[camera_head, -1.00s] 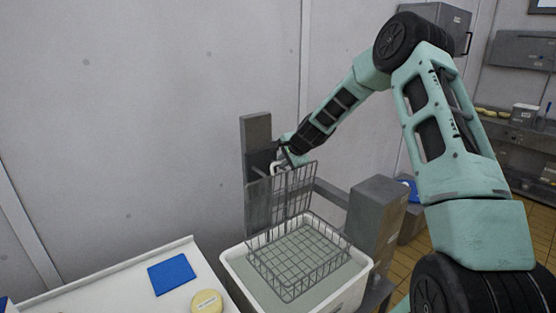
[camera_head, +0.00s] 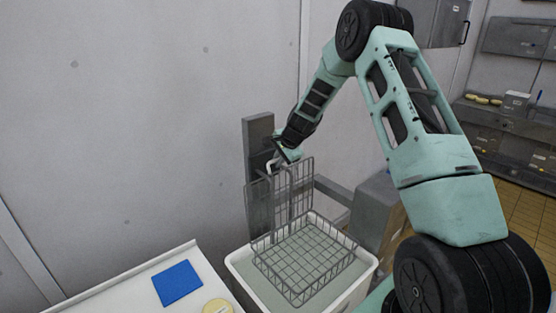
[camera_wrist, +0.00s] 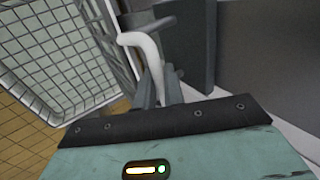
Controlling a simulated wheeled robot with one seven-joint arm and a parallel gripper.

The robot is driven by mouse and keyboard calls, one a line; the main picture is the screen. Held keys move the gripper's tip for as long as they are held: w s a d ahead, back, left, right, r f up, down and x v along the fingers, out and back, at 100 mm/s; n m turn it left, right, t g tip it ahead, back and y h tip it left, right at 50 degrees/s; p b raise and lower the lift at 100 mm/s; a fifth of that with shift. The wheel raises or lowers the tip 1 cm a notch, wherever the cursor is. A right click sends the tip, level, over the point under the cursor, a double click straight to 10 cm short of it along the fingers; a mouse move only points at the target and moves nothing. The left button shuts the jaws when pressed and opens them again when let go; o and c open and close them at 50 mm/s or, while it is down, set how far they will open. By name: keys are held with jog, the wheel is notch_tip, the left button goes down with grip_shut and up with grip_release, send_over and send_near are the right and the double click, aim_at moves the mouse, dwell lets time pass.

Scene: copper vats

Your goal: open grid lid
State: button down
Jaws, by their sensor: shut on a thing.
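The wire grid lid (camera_head: 293,190) stands roughly upright at the back edge of the wire basket (camera_head: 306,277), so the basket's top is open. The basket sits in a white tub (camera_head: 238,268). My gripper (camera_head: 276,163) is at the top of the raised lid. In the wrist view, my gripper (camera_wrist: 160,85) is shut on a curved white handle (camera_wrist: 148,45) at the lid. The handle's lower end is partly hidden between the fingers. The grid of the basket (camera_wrist: 55,50) shows at the upper left there.
A grey post (camera_head: 258,135) stands against the wall behind the lid. A grey box (camera_head: 375,212) is right of the tub. A white table (camera_head: 135,290) at the left holds a blue pad (camera_head: 177,283) and a yellow round piece (camera_head: 217,306).

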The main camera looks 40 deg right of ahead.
jog(key=c, duration=1.6)
grip_release()
jog(key=b+v, duration=0.6)
jog(key=v, duration=1.1)
jog(key=shift+s+r+b, duration=0.15)
jog(key=shift+b, duration=0.15)
